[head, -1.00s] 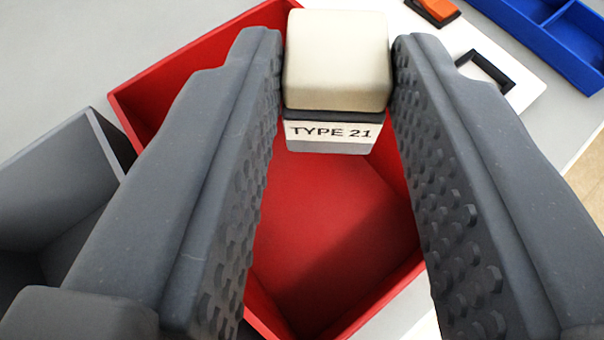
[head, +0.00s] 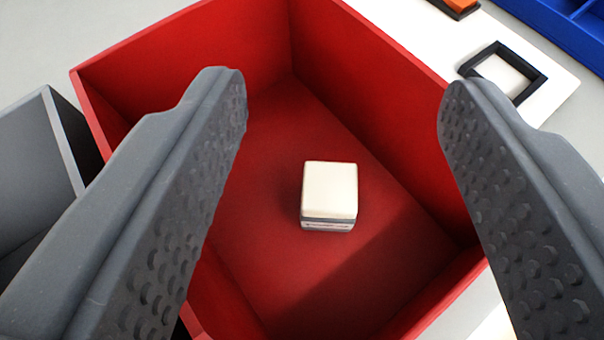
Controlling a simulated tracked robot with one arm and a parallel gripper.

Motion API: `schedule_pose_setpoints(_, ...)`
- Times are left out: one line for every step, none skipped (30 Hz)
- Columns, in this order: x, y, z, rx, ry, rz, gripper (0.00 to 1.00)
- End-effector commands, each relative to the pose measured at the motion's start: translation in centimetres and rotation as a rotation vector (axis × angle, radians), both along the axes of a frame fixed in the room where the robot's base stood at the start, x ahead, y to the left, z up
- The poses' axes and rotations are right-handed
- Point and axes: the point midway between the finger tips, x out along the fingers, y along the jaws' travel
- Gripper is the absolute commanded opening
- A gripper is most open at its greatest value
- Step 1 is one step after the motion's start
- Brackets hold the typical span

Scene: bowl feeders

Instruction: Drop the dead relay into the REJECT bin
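The relay (head: 330,190), a cream-white block with a grey band near its base, lies on the floor of the red bin, apart from the walls. Its lettering is too small to read now. The red bin (head: 385,60) fills the middle of the view, and no REJECT label shows on it. My gripper (head: 340,90) is open and empty above the bin, its two dark grey studded fingers wide apart on either side of the relay, not touching it.
A grey bin (head: 30,150) stands beside the red bin at the left. At the upper right is a white panel (head: 405,25) with a black square frame (head: 537,85) and an orange switch (head: 460,4). A blue divided tray (head: 550,28) is at the top right corner.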

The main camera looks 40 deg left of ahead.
Motion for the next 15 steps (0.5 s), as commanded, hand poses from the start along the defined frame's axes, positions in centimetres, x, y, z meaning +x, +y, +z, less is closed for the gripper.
schedule_pose_setpoints(0.0,0.0,0.0,0.000,0.000,0.000,0.52)
schedule_pose_setpoints(0.0,0.0,0.0,0.000,0.000,0.000,0.52)
schedule_pose_setpoints(0.0,0.0,0.0,0.000,0.000,0.000,0.52)
schedule_pose_setpoints(-0.1,0.0,0.1,0.000,0.000,0.000,0.52)
schedule_pose_setpoints(-0.2,-0.1,0.1,0.000,0.000,0.000,0.52)
schedule_pose_setpoints(-0.3,-0.2,0.2,-0.001,0.000,0.000,0.52)
schedule_pose_setpoints(-0.5,-0.2,0.3,0.000,0.000,0.001,0.52)
schedule_pose_setpoints(-0.7,-0.3,0.4,-0.001,0.001,0.001,0.52)
schedule_pose_setpoints(-1.0,-0.5,0.5,0.000,0.001,0.001,0.52)
schedule_pose_setpoints(-1.3,-0.7,0.7,-0.001,0.001,0.001,0.52)
schedule_pose_setpoints(-1.6,-0.8,0.9,0.000,0.000,0.001,0.52)
schedule_pose_setpoints(-2.0,-1.1,1.2,0.000,-0.001,0.001,0.52)
schedule_pose_setpoints(-2.3,-1.2,1.3,0.000,-0.001,0.000,0.52)
schedule_pose_setpoints(-2.7,-1.5,1.5,-0.001,0.000,0.000,0.52)
schedule_pose_setpoints(-3.2,-1.8,1.6,-0.002,0.002,-0.001,0.52)
